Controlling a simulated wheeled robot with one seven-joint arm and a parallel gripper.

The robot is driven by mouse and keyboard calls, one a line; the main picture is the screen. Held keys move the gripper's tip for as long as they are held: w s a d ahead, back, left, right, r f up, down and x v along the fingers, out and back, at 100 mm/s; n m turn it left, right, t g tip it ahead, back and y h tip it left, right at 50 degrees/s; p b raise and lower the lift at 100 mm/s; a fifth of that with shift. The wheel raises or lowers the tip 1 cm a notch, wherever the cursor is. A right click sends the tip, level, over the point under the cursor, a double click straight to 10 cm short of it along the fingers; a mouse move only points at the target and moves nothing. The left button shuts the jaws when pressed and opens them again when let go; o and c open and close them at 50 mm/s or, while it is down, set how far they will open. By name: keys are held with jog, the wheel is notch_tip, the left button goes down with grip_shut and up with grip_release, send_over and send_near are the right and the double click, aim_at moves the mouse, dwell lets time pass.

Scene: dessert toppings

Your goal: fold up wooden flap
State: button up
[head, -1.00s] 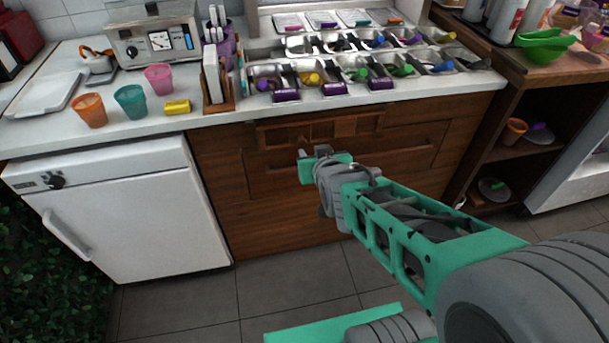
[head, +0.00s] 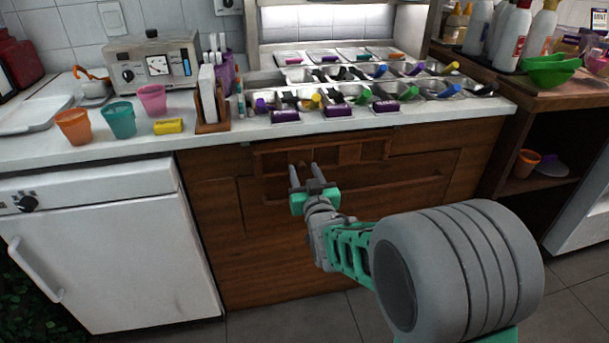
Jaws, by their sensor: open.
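The wooden flap (head: 350,153) is a brown slatted panel on the front of the counter, just below the white worktop. It appears to hang down flat against the cabinet face. My gripper (head: 303,170) is in front of the left half of the panel, its two grey fingers pointing up and apart with nothing between them. The fingertips overlap the panel in the picture; I cannot tell whether they touch it.
The worktop (head: 420,113) above holds metal topping trays with coloured scoops, a napkin holder (head: 212,110) and several cups. A white dishwasher-like unit (head: 100,240) stands left. A dark wooden shelf unit (head: 530,150) stands right.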

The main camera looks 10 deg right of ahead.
jog(key=shift+c, duration=0.4)
grip_shut()
dwell(0.9)
